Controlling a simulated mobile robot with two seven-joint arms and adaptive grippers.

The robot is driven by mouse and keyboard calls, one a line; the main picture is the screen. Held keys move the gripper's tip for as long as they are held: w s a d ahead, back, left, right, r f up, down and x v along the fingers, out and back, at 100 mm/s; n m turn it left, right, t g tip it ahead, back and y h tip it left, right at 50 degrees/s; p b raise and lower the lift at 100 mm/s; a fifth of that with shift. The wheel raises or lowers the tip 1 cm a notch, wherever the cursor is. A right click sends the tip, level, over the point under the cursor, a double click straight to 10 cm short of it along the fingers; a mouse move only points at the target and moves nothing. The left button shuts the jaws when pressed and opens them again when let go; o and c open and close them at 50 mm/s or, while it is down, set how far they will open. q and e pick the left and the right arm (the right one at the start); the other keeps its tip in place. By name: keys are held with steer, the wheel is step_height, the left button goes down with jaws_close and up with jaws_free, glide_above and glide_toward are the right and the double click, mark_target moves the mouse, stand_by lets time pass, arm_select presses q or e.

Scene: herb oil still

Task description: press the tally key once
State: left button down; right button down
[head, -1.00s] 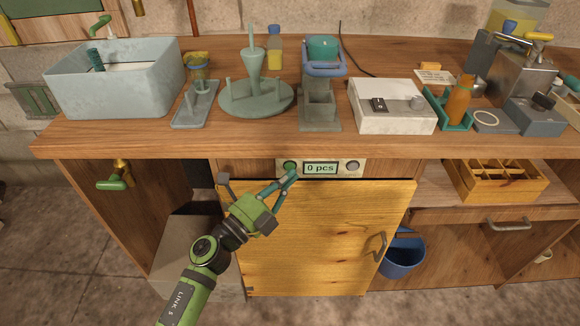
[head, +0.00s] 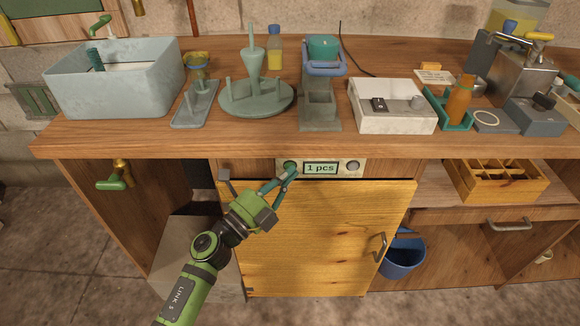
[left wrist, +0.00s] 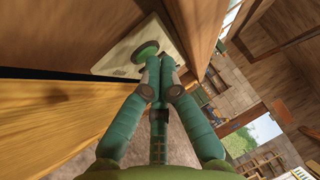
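The tally key, a round green button (head: 290,165), sits at the left of a pale panel (head: 338,174) under the worktop's front edge. The panel's display (head: 320,168) reads "1 pcs". My left gripper (head: 290,173) is shut and empty, with its fingertips at the key and covering part of it. In the left wrist view the green key (left wrist: 147,49) shows just beyond the closed fingertips (left wrist: 160,64). I cannot tell whether they still touch it. My right gripper is not in view.
A grey knob (head: 352,166) is at the panel's right end. A yellow wooden door (head: 320,240) lies below the panel, and the wooden worktop (head: 230,138) overhangs it. A blue bucket (head: 403,255) stands right of the door. Several workbench items stand above.

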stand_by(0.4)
arm_select(q)
steer(key=shift+s+p, duration=0.3)
steer(key=shift+s, duration=0.4)
steer(key=s+p, duration=0.1)
steer(key=s, duration=0.4)
stand_by(0.8)
